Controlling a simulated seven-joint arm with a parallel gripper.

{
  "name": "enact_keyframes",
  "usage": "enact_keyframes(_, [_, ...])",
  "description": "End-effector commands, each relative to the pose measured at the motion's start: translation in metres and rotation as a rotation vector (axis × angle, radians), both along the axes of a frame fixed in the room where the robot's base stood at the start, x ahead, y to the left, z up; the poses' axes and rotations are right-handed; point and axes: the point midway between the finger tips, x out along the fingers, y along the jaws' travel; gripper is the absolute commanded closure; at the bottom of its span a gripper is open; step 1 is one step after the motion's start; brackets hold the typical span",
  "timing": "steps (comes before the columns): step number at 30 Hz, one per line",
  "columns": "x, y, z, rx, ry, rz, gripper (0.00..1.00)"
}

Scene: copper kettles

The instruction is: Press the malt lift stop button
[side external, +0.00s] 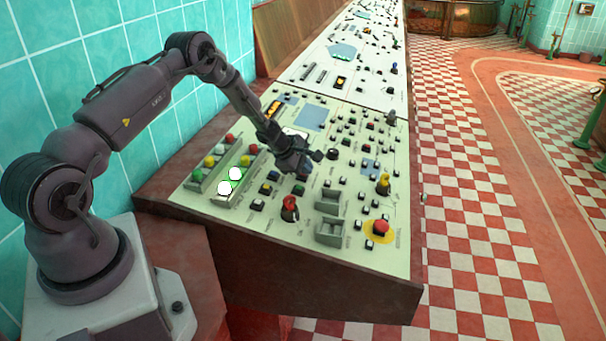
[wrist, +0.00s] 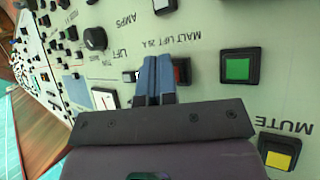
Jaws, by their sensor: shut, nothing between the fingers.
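The malt lift stop button appears to be the red button (wrist: 183,71) in a dark square frame under the upside-down "MALT LIFT 25 A" label in the wrist view. My fingers partly cover its left side. My gripper (wrist: 157,77) is shut and empty, its blue-grey fingertips just left of the red face in the picture. Whether they touch the panel or the button I cannot tell. A green square button (wrist: 238,67) sits to the right. In the side view my gripper (side external: 313,157) is low over the middle of the panel, and the red button cannot be made out there.
A yellow button (wrist: 279,154) labelled MUTE and a black knob (wrist: 95,38) are nearby. On the panel (side external: 240,222) stand a red knob (side external: 289,208), a yellow knob (side external: 384,185) and a red mushroom button (side external: 380,228). A tiled wall (side external: 40,90) is behind my arm.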

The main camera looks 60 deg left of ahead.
Motion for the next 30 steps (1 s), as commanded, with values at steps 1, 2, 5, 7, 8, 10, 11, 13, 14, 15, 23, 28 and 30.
enact_keyframes(1, [0.0, 0.0, -0.001, -0.001, 0.0, 0.001, 1.0])
enact_keyframes(2, [0.0, 0.0, -0.001, -0.001, 0.0, 0.001, 1.0])
enact_keyframes(5, [0.0, 0.0, -0.002, 0.0, 0.0, 0.0, 1.0])
enact_keyframes(7, [0.0, 0.0, -0.002, 0.0, 0.0, 0.0, 1.0])
enact_keyframes(8, [0.0, 0.0, -0.002, 0.0, 0.0, 0.0, 1.0])
enact_keyframes(10, [0.0, 0.0, -0.002, 0.0, 0.0, 0.0, 1.0])
enact_keyframes(11, [0.0, 0.0, -0.002, 0.0, 0.0, 0.0, 1.0])
enact_keyframes(13, [0.0, 0.0, -0.002, 0.0, 0.0, 0.0, 1.0])
enact_keyframes(14, [0.0, 0.0, -0.001, 0.0, 0.0, 0.0, 1.0])
enact_keyframes(15, [0.0, 0.0, 0.0, 0.0, 0.0, 0.0, 1.0])
enact_keyframes(23, [0.001, -0.002, 0.012, 0.0, 0.0, 0.0, 1.0])
enact_keyframes(28, [0.001, -0.002, 0.013, 0.0, 0.001, 0.0, 1.0])
enact_keyframes(30, [0.002, -0.002, 0.013, 0.0, 0.001, 0.0, 1.0])
